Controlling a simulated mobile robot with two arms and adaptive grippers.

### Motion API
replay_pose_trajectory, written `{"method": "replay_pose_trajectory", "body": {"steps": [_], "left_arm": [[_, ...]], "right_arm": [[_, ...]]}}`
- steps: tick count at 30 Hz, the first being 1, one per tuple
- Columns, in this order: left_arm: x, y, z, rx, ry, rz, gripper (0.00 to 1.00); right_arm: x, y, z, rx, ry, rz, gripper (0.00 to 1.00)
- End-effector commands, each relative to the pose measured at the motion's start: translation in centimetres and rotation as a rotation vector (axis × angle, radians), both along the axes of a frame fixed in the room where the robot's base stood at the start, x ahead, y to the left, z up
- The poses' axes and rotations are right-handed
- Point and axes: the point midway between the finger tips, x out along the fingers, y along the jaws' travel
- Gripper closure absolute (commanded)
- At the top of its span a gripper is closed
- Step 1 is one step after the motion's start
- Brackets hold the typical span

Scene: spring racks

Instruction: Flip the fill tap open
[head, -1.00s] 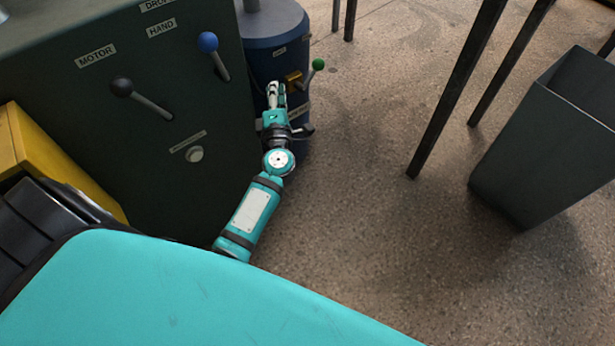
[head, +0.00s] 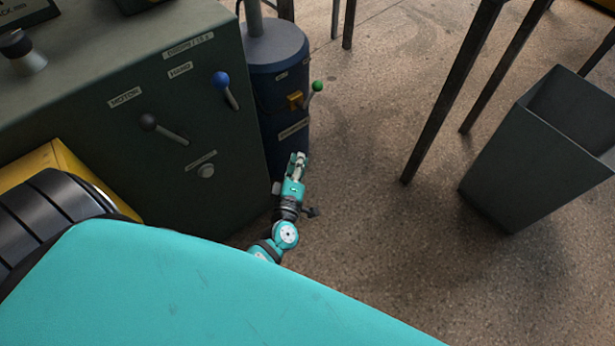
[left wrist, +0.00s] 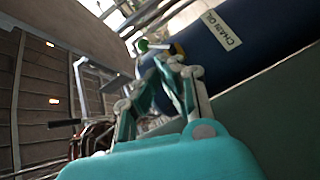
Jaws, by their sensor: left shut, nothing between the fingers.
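The fill tap is a brass-coloured valve (head: 295,101) on the side of a dark blue drum (head: 280,65). Its lever rises to the right and ends in a green knob (head: 317,86). My left gripper (head: 298,157) is shut and empty, below the tap in the head view and apart from it. In the left wrist view the fingers (left wrist: 178,66) overlap part of the tap, with the green knob (left wrist: 143,45) just beyond them. The drum there bears a CHAIN OIL label (left wrist: 221,29). My right gripper is not in view.
A dark green cabinet (head: 215,150) stands left of the drum, with a blue-knobbed lever (head: 222,80) and a black-knobbed lever (head: 150,122) on its face. A grey bin (head: 500,170) and dark metal legs (head: 440,110) stand to the right. The floor between is clear.

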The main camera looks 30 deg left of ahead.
Motion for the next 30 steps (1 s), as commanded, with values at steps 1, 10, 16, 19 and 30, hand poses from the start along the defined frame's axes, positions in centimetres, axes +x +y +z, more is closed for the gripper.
{"method": "replay_pose_trajectory", "body": {"steps": [1, 10, 16, 19, 30], "left_arm": [[-0.3, -0.6, 0.4, 0.037, 0.045, -0.033, 1.00], [-2.6, -3.7, -3.0, 0.226, 0.260, -0.213, 1.00], [-3.8, -4.6, -4.4, 0.285, 0.333, -0.277, 1.00], [-4.0, -4.7, -4.8, 0.296, 0.345, -0.289, 1.00], [-4.0, -4.7, -4.9, 0.296, 0.346, -0.290, 1.00]], "right_arm": [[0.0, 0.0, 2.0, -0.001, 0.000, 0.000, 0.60], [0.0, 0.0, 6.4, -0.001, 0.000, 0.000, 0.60], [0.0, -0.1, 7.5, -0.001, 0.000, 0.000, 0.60], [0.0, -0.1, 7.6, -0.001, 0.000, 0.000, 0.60], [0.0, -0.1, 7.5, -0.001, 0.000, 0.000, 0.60]]}}
